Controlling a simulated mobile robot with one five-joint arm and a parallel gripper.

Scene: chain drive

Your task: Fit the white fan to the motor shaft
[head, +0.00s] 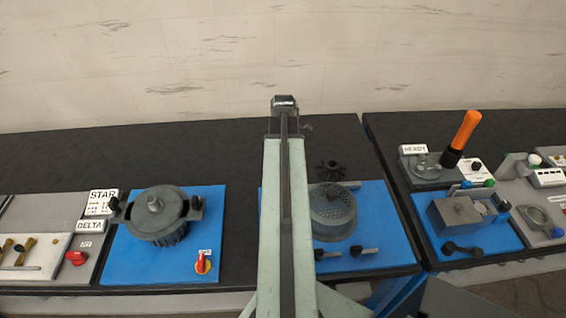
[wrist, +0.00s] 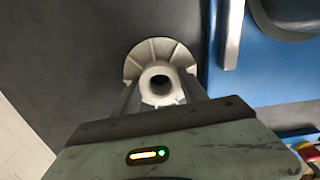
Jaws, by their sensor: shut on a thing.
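The white fan (wrist: 133,67) shows in the wrist view as a pale ribbed disc with a round hub and a dark centre hole. My gripper (wrist: 161,88) is shut on it, one finger on each side of the hub. Dark bench top shows around the fan. In the head view the grey finned motor (head: 160,228) stands on the left blue mat, its short shaft (head: 154,203) pointing up. The gripper and the white fan are hidden in the head view, with my arm across the middle.
A black fan (head: 330,170) lies behind a perforated round cover (head: 333,215) on the middle blue mat (head: 385,235). A red and yellow switch (head: 203,263) is at the left mat's front right. An orange-handled tool (head: 464,135) stands at right. Dark bench between the mats is clear.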

